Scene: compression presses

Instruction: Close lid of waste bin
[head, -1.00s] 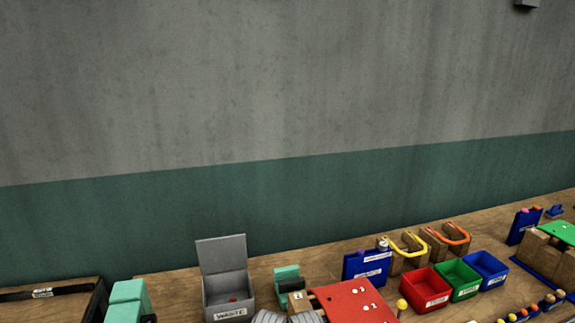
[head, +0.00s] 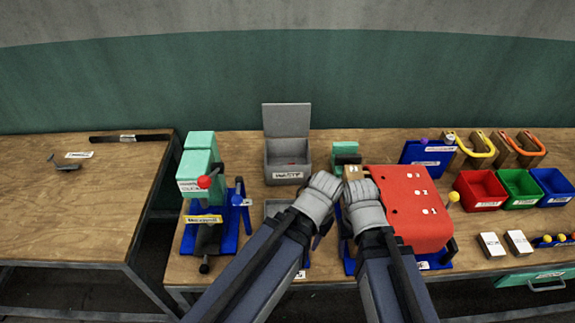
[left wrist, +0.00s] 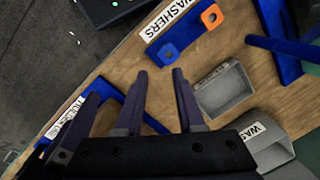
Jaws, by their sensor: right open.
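The grey waste bin (head: 287,163) stands at the back of the right workbench with a WASTE label on its front. Its lid (head: 286,120) stands upright, hinged at the rear, so the bin is open. A small red item shows inside. In the left wrist view part of the bin (left wrist: 277,152) shows at lower right. My left gripper (left wrist: 158,72) is open and empty there, its fingers apart above the bench. In the head view both grippers are in front of the bin, to its right and nearer me. My right gripper (head: 344,226) is open, its fingers mostly hidden by its wrist.
A green and blue press (head: 201,165) stands left of the bin. A small grey tray (head: 278,208) lies in front of it. A red-topped press (head: 410,205) stands right of my grippers. Red (head: 480,190), green (head: 519,187) and blue (head: 553,186) bins stand farther right.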

